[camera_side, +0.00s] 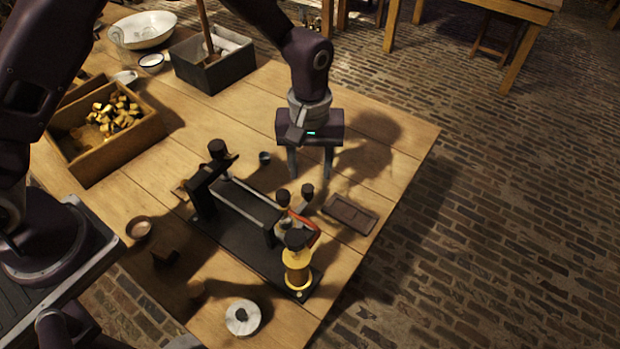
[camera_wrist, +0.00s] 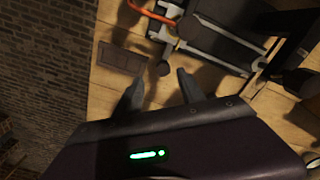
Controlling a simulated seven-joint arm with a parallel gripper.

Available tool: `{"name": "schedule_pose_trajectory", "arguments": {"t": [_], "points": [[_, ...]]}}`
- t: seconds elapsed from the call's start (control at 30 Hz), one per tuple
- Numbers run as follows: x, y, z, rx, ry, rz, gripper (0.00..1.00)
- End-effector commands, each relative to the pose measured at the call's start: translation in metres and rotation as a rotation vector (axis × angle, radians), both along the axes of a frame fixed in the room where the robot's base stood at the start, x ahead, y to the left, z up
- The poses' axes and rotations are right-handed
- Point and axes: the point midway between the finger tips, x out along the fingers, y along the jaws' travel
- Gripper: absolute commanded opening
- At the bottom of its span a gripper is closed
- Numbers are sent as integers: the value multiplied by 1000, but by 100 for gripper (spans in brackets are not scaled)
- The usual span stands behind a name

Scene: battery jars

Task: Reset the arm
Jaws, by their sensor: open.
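My gripper (camera_side: 311,172) hangs fingers down above the wooden table, behind the black apparatus in the side view. Its two fingers are apart, with nothing visible between them. The strip also shows at the top of the wrist view (camera_wrist: 152,14).
A flat dark tray (camera_side: 350,214) lies right of the apparatus. A wooden box of brass-coloured pieces (camera_side: 75,163), a grey bin (camera_side: 190,78) and a white bowl (camera_side: 143,43) stand at the left and back. A white ring (camera_side: 233,320) lies near the front edge.

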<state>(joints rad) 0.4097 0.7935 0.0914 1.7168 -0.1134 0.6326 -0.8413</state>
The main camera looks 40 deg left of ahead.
Motion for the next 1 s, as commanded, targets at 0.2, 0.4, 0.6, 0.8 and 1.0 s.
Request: {"name": "schedule_pose_trajectory", "arguments": {"t": [0.2, 0.4, 0.6, 0.8, 1.0], "points": [[0, 0, 7, 0, 1, 0, 47], [0, 4, 20, -7, -12, -8, 47], [-34, 51, 141, -52, -142, -149, 47], [-132, 110, 233, -10, -323, -360, 47], [-218, 139, 244, 103, -446, -524, 47]]}}
